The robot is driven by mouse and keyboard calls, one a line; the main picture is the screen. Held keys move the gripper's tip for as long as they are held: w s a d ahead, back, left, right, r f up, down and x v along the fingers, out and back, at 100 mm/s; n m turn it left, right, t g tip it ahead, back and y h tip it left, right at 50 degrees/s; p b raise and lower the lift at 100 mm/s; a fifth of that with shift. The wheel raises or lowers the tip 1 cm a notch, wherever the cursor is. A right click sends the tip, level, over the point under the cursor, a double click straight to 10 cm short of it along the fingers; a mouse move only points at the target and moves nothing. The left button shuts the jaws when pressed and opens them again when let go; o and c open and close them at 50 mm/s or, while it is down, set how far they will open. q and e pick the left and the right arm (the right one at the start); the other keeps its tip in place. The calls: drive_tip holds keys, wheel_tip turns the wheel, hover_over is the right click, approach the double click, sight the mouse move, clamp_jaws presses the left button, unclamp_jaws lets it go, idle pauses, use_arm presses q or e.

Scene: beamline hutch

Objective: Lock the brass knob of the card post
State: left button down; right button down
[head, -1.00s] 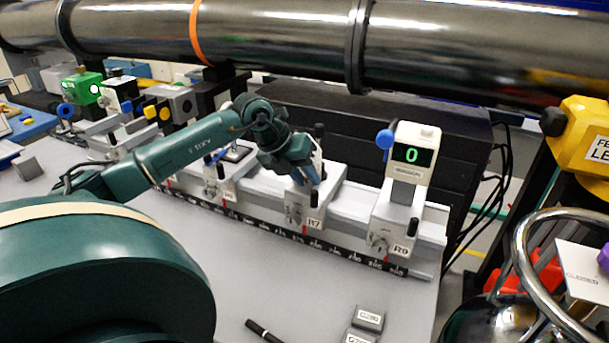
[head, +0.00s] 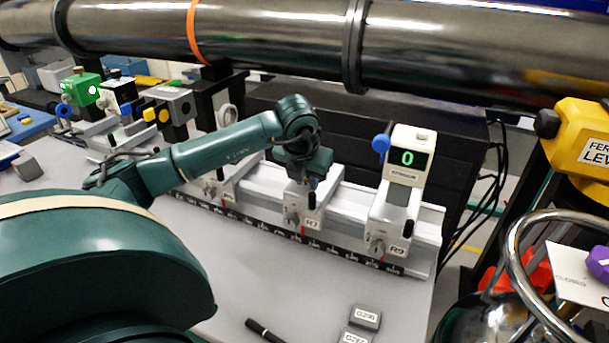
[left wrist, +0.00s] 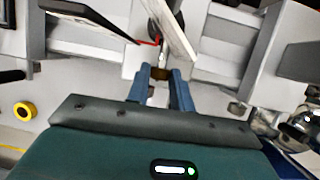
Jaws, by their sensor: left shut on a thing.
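My left gripper (head: 306,187) is over the carriage marked H7 (head: 311,221) on the rail. The left wrist view shows its blue fingers (left wrist: 161,84) shut on the small brass knob (left wrist: 160,74) of the card post. A pale card or plate (left wrist: 175,30) rises just beyond the knob in that view. In the head view my wrist hides the card post and the knob. I cannot tell how far the knob is turned. My right gripper is not in view.
The carriage marked R9 (head: 385,245) stands to the right with a display (head: 407,158) reading 0 and a blue knob (head: 381,143). A large steel pipe (head: 270,35) crosses above. A black pen (head: 265,331) and grey blocks (head: 366,317) lie on the bench front.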

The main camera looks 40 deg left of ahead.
use_arm(q)
drive_tip(key=shift+w+d+y, duration=0.15)
drive_tip(key=shift+d+y, duration=0.05)
drive_tip(key=shift+y, duration=0.6)
drive_tip(key=shift+m+g+y, duration=0.3)
drive_tip(key=shift+y, duration=0.2)
drive_tip(key=shift+b, duration=0.3)
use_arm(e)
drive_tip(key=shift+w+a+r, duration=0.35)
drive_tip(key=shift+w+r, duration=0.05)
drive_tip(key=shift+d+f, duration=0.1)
use_arm(q)
drive_tip(key=c, duration=1.7)
unclamp_jaws()
drive_tip(key=shift+o, duration=1)
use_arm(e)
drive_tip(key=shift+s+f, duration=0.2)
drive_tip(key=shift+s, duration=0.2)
